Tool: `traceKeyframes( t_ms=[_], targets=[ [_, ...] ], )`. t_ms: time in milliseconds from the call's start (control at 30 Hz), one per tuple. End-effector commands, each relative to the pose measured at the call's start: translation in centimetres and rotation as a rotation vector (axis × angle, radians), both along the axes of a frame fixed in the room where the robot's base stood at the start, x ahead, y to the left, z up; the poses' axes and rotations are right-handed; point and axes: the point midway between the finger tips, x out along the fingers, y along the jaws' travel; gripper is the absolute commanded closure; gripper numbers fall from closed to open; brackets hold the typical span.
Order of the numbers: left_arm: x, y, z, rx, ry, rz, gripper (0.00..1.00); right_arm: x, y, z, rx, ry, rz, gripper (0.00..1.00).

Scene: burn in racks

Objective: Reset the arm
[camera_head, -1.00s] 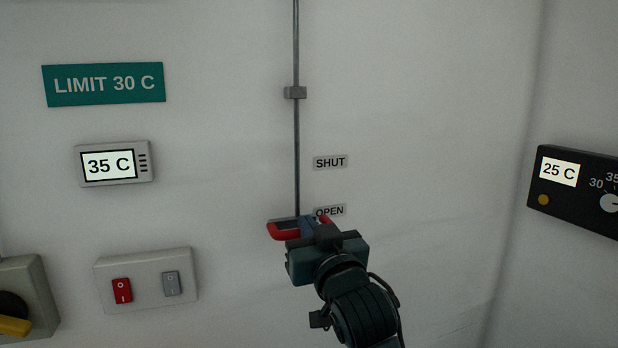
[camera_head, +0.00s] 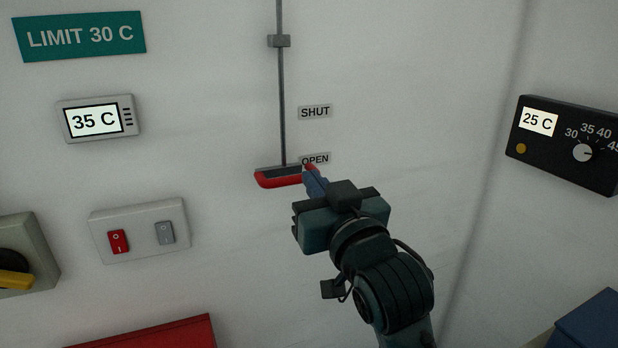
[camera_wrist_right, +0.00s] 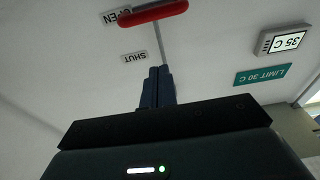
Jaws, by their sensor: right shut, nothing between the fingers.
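My right gripper (camera_head: 314,182) is in front of the white wall in the head view, its blue fingers shut and empty. Its fingertips overlap the right end of a red handle (camera_head: 275,181) in the picture. The handle sits at the foot of a thin vertical rod, level with the OPEN label (camera_head: 315,159). In the right wrist view the blue fingers (camera_wrist_right: 158,75) are closed together, and the red handle (camera_wrist_right: 153,13) shows beyond and apart from them. My left gripper is not in view.
The SHUT label (camera_head: 315,112) is above. To the left are a display reading 35 C (camera_head: 97,120), a LIMIT 30 C sign (camera_head: 80,38) and a switch plate (camera_head: 140,242). A black control box (camera_head: 565,160) reading 25 C is at the right. Red and blue objects edge in below.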

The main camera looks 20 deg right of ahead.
Motion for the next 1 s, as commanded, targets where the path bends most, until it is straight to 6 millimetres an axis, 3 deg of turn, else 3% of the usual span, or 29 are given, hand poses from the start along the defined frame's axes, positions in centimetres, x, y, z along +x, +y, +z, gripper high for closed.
traceKeyframes(
  t_ms=[433,567,667,767,867,1000],
  targets=[
    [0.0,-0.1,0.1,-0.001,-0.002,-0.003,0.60,0.0,0.0,0.0,0.000,0.000,0.000,1.00],
    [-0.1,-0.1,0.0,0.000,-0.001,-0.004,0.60,0.4,0.2,-2.2,-0.013,0.039,0.010,1.00],
    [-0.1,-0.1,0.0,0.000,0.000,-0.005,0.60,0.9,0.7,-7.1,-0.038,0.126,0.033,1.00],
    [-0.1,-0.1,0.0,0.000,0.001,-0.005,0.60,0.6,1.3,-14.4,-0.065,0.244,0.070,1.00],
    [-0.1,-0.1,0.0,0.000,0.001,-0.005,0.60,-1.1,1.7,-21.9,-0.083,0.365,0.110,1.00],
    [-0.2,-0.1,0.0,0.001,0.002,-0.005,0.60,-5.6,2.1,-31.6,-0.093,0.521,0.161,1.00]
  ],
)
